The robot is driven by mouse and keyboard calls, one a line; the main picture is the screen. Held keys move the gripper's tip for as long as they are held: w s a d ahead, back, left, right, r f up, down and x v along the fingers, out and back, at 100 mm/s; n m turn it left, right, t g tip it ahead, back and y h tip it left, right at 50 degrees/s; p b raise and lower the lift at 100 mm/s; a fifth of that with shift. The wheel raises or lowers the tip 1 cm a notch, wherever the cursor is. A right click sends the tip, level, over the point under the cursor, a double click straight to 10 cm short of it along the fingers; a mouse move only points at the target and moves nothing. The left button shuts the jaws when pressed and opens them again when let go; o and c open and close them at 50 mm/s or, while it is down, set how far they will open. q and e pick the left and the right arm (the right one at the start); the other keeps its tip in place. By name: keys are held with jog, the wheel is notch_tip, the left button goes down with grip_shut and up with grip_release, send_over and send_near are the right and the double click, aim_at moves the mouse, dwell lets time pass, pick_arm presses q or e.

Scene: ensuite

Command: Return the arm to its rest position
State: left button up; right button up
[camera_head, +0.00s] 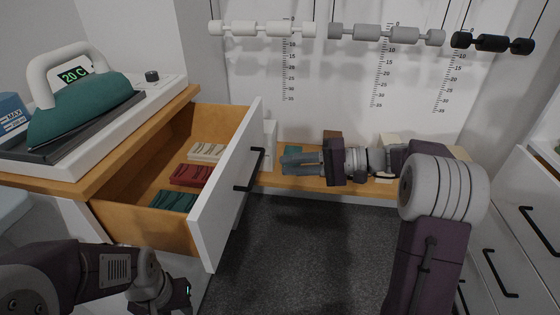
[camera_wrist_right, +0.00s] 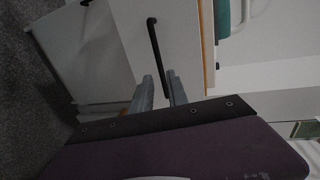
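My right arm reaches in from the right in the head view. Its right gripper (camera_head: 290,161) points left at the front of the pulled-out drawer (camera_head: 226,190). In the right wrist view the right gripper (camera_wrist_right: 160,88) has its two fingers apart with nothing held. The drawer's black bar handle (camera_head: 250,170) lies just beyond the fingertips, with a small gap in the head view. The handle also shows in the wrist view (camera_wrist_right: 155,50). My left gripper (camera_head: 160,295) is at the bottom left, partly cut off; its fingers are not clear.
The open drawer holds folded white, red and green items. A green iron (camera_head: 85,108) rests on a white unit on the wooden top. A low wooden shelf (camera_head: 320,184) runs behind my right gripper. White drawers (camera_head: 510,245) stand at right. The dark floor (camera_head: 310,250) between is clear.

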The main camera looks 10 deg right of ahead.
jog(key=shift+f, duration=0.1)
jog(key=s+a+f+g+h, duration=0.3)
jog(key=s+f+g+h, duration=0.3)
jog(key=s+f, duration=0.75)
jog(key=s+d+f+n+t+h, duration=0.2)
jog(key=s+d+f+n+h, duration=0.2)
jog(key=s+d+f+h, duration=0.45)
notch_tip(320, 180, up, 37)
jog(key=w+a+p, duration=0.1)
jog(key=w+p, duration=0.1)
jog(key=p, duration=3.6)
jog(key=shift+w+a, duration=0.15)
jog(key=shift+a, duration=0.05)
jog(key=shift+f, duration=0.1)
